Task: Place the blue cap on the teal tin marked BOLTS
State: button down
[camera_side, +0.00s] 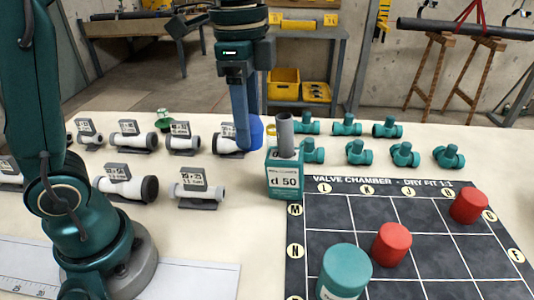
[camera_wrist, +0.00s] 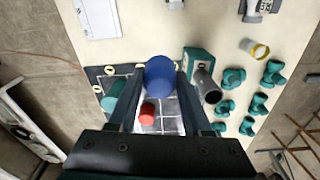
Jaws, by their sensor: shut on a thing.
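The blue cap (camera_side: 256,134) is between the fingers of my gripper (camera_side: 241,128), held above the table just left of the d 50 box. In the wrist view the cap (camera_wrist: 160,76) shows as a round blue disc between the fingertips. A teal tin (camera_side: 344,268) stands upright on the dark gridded board at the front. Its pale label is cut by the picture's lower edge and I cannot read it. The tin also shows in the wrist view (camera_wrist: 112,97), left of my gripper and partly hidden by the left finger.
Two red cylinders (camera_side: 391,244) (camera_side: 468,206) stand on the gridded board (camera_side: 340,210). A teal d 50 box (camera_side: 285,175) holding an upright grey pipe (camera_side: 285,135) stands close to my gripper. Teal fittings (camera_side: 358,153) are at back right, white pipe pieces (camera_side: 131,134) at left.

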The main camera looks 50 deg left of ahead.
jog(key=w+d+r+m, duration=0.3)
jog(key=w+d+m, duration=0.1)
jog(key=d, duration=0.4)
send_over(349, 264)
jog(key=shift+h, duration=0.3)
jog(key=f, duration=0.7)
jog(key=shift+a+f, duration=0.15)
jog(key=shift+a, duration=0.2)
jog(key=shift+s+d+f, duration=0.15)
jog(key=shift+d+f, duration=0.05)
jog(key=shift+f, duration=1.9)
jog(key=shift+f, duration=0.1)
jog(key=shift+c, duration=1.7)
grip_release()
